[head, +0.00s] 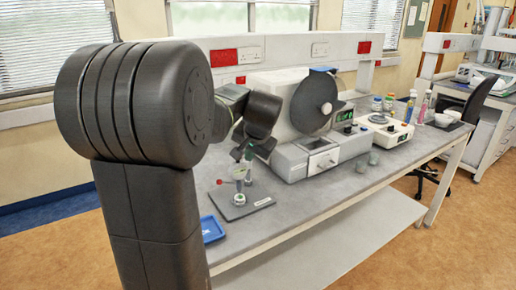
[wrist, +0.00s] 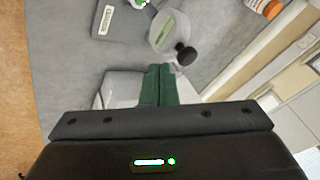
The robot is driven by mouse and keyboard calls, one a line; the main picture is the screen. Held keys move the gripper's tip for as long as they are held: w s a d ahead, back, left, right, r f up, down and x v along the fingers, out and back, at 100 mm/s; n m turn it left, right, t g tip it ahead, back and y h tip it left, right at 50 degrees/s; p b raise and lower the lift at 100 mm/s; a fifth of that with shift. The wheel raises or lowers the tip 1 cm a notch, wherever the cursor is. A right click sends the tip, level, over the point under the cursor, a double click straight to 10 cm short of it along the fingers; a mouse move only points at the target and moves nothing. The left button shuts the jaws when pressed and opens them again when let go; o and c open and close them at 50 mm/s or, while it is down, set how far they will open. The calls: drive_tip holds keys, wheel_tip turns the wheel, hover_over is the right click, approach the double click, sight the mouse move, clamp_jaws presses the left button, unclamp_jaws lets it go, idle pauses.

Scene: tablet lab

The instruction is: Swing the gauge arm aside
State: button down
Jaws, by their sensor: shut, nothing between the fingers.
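A dark base plate (head: 257,207) with a white label lies on the bench. A small light gauge stand (head: 239,185) rises from it, with a thin arm ending in a red ball (head: 220,182) on its left. My gripper (head: 248,153) is above and just right of the stand; its green fingers (wrist: 158,84) are shut and empty. In the wrist view the labelled plate (wrist: 117,28) is at the top, with only a bit of the stand. A pale round piece (wrist: 160,42) with a green strip and black knob is just beyond the fingers. I cannot tell whether the fingers touch anything.
A blue tray (head: 212,230) lies at the near bench edge. A grey machine (head: 322,158) with a large dark disc stands close right of my gripper. Small cups, a balance (head: 386,130) and bottles are farther right. An orange-topped bottle (wrist: 264,8) shows in the wrist view.

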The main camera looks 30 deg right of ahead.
drive_tip(key=shift+w+a+f, duration=0.15)
drive_tip(key=shift+w+a, duration=0.3)
drive_tip(key=shift+w, duration=0.2)
drive_tip(key=shift+a, duration=0.1)
drive_tip(key=w+a+m+g+h+b, duration=0.1)
drive_tip(key=w+a+m+g+h, duration=0.1)
drive_tip(key=w+m, duration=0.4)
drive_tip(key=w+a+m+g+h+b, duration=0.1)
drive_tip(key=w+a+m+g+h, duration=0.2)
drive_tip(key=w+m, duration=0.4)
drive_tip(key=shift+w+a, duration=0.55)
drive_tip(key=shift+w, duration=0.8)
drive_tip(key=shift+h, duration=0.3)
